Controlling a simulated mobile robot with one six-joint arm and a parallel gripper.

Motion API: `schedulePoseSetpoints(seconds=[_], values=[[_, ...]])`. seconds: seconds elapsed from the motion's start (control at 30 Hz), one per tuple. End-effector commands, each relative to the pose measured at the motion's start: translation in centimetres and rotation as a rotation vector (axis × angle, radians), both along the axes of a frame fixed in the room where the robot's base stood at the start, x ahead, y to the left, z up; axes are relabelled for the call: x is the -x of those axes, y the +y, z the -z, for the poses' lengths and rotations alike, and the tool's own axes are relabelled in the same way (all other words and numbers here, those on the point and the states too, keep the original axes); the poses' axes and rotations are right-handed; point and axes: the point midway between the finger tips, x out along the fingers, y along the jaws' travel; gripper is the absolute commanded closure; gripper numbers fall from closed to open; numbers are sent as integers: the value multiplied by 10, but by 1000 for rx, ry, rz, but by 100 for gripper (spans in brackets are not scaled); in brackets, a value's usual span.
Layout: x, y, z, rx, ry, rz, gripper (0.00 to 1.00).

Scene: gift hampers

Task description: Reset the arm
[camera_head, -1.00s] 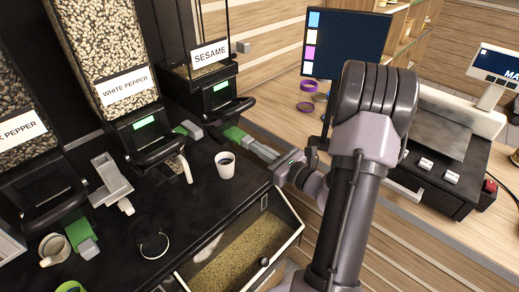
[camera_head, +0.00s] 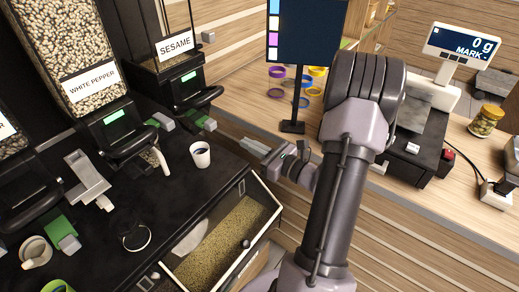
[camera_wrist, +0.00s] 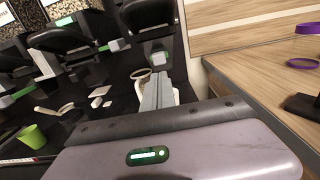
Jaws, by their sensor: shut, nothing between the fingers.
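My gripper (camera_head: 262,147) is at the end of my folded grey arm, in the middle of the head view. It is shut and holds nothing. It hangs in the air by the right edge of the black counter (camera_head: 95,262), above the open bin of seeds (camera_head: 228,240). In the wrist view the shut grey fingers (camera_wrist: 157,95) point away over the dark counter, beyond the gripper's body.
Dispensers marked white pepper (camera_head: 72,60) and sesame (camera_head: 160,40) stand at the left. A white cup (camera_head: 200,155) stands on the black counter. A screen (camera_head: 305,55), a scale display (camera_head: 462,42) and a jar (camera_head: 486,121) are on the wooden counter at the right.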

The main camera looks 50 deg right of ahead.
Motion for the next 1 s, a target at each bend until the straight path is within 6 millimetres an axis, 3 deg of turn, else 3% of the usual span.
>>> schedulePoseSetpoints(seconds=[0.1, 0.2, 0.33, 0.4, 0.47, 0.57, 0.6, 0.67, 0.7, 0.73, 0.8, 0.83, 0.9, 1.0], values=[[22, -3, -1, -1, 0, 3, 100], [31, -3, 0, 0, 0, 1, 100], [33, -2, 0, 2, 0, -4, 100], [27, 11, -5, 23, 6, -50, 100], [17, 41, -16, 76, 20, -157, 100], [4, 133, -38, 255, 71, -479, 100], [9, 177, -44, 360, 98, -634, 100], [28, 239, -47, 556, 139, -873, 100], [49, 277, -46, 727, 165, -1040, 100], [68, 298, -44, 872, 179, -1153, 100], [105, 324, -39, 1224, 188, -1346, 100], [117, 328, -38, 1377, 181, -1398, 100], [134, 329, -42, 1706, 141, -1451, 100], [141, 325, -57, 2056, 61, -1420, 100]])
